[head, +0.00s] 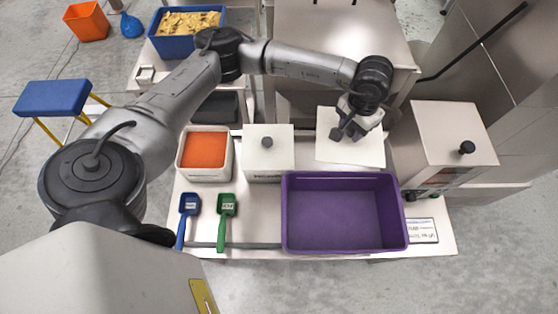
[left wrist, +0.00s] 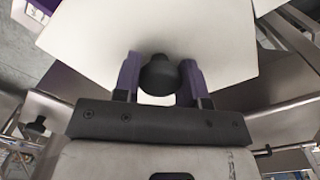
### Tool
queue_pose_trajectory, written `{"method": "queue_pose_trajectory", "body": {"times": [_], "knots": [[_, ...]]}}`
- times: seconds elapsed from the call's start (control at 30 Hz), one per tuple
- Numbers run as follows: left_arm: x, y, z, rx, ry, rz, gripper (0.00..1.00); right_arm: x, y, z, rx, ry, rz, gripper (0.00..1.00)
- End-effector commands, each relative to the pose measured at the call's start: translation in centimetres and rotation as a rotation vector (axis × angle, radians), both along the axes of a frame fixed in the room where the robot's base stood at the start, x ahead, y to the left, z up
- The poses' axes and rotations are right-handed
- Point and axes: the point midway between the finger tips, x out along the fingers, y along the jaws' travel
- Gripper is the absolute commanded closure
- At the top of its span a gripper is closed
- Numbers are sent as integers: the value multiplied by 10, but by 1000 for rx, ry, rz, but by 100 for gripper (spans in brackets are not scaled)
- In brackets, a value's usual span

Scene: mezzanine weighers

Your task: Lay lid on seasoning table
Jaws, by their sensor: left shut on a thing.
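A white square lid (head: 355,155) with a dark knob is at the right of the seasoning table (head: 262,200) in the head view. My left gripper (head: 347,130) reaches it from above. In the left wrist view the purple fingers (left wrist: 160,76) are shut on the dark knob, and the lid (left wrist: 225,45) spreads out beyond them, tilted in that picture. I cannot tell whether the lid touches anything below. An open white bin of orange seasoning (head: 206,150) stands at the table's left. A lidded white bin (head: 268,168) stands beside it. My right gripper is out of view.
A purple tray (head: 345,212) fills the table's front right. A blue scoop (head: 188,207) and a green scoop (head: 226,207) lie at front left. A metal box with a knobbed lid (head: 453,135) stands at right. A blue tub (head: 187,45) is at the back.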

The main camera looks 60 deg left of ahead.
Motion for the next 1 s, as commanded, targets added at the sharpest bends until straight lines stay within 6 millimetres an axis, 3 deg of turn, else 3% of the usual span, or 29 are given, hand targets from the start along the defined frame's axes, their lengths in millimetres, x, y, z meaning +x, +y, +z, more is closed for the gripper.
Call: {"method": "queue_pose_trajectory", "body": {"times": [0.03, 0.2, 0.4, 0.67, 1.0], "knots": [[0, 15, -26, 5, 4, 31, 86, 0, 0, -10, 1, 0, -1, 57], [-2, 49, -73, 19, 0, 90, 86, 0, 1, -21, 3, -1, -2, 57], [-4, 71, -98, 32, -6, 121, 86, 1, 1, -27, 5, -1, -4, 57], [-5, 74, -122, 36, -3, 125, 86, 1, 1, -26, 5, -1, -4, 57], [-5, 74, -203, 36, -3, 126, 86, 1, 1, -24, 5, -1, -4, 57]]}}
